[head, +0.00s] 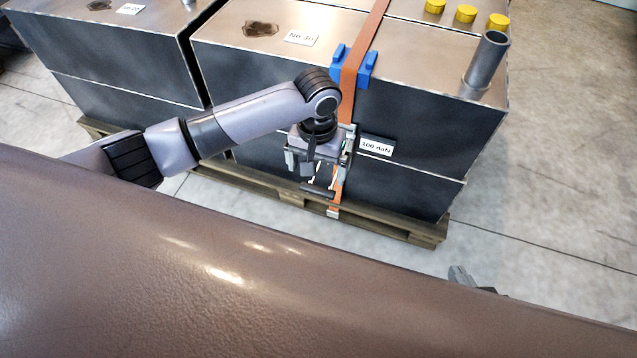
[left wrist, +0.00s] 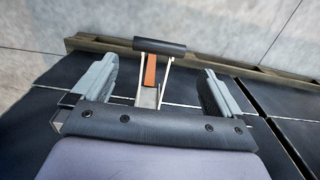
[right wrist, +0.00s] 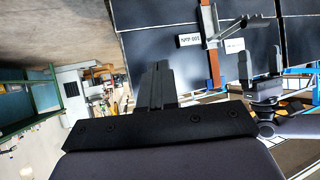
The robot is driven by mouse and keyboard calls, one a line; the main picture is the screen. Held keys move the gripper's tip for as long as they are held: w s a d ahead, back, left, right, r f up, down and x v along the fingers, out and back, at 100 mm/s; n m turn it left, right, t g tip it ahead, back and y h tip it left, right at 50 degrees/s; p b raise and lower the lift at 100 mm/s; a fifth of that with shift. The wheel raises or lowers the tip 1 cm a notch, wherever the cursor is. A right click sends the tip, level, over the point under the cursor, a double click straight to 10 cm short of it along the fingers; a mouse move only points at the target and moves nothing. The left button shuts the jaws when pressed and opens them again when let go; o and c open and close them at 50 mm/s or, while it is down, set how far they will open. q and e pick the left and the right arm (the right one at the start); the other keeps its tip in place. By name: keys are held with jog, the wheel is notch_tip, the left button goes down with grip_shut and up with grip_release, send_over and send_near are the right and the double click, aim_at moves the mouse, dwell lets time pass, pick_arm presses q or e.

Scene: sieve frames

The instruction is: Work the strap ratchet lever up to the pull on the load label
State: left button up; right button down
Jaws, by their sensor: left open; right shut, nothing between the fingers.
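The orange strap (head: 350,75) runs over the near tank and down its front face. The ratchet (head: 347,150) sits on the strap, largely hidden by my left arm. Its lever ends in a black crossbar (head: 317,190), standing out from the face; the crossbar (left wrist: 160,47) also shows in the left wrist view. The white load label (head: 376,146) reads 100 daN, right of the strap. My left gripper (left wrist: 160,90) is open, its fingers on either side of the lever, with no visible contact. My right gripper (right wrist: 157,82) is shut and empty, away from the ratchet.
The tank stands on a wooden pallet (head: 430,230). Blue corner protectors (head: 368,68) flank the strap at the top edge. A grey pipe (head: 487,62) and yellow caps (head: 466,13) are on top. A second tank (head: 120,70) stands left. Floor to the right is clear.

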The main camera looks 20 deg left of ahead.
aim_at(317, 188)
pick_arm(q)
notch_tip(317, 188, down, 6)
jog(key=shift+f+b, duration=0.1)
jog(key=shift+b, duration=1.1)
jog(key=shift+f, duration=0.3)
pick_arm(e)
jog(key=shift+w+a+r+n+t+y, duration=0.15)
jog(key=shift+w+a+r, duration=0.1)
jog(key=shift+a, duration=0.2)
jog(key=shift+w+a+r+n+t+y, duration=0.1)
jog(key=shift+a+r+n+t+y, duration=0.1)
jog(key=shift+a, duration=0.2)
pick_arm(q)
jog(key=c, duration=1.3)
pick_arm(e)
jog(key=shift+r, duration=0.15)
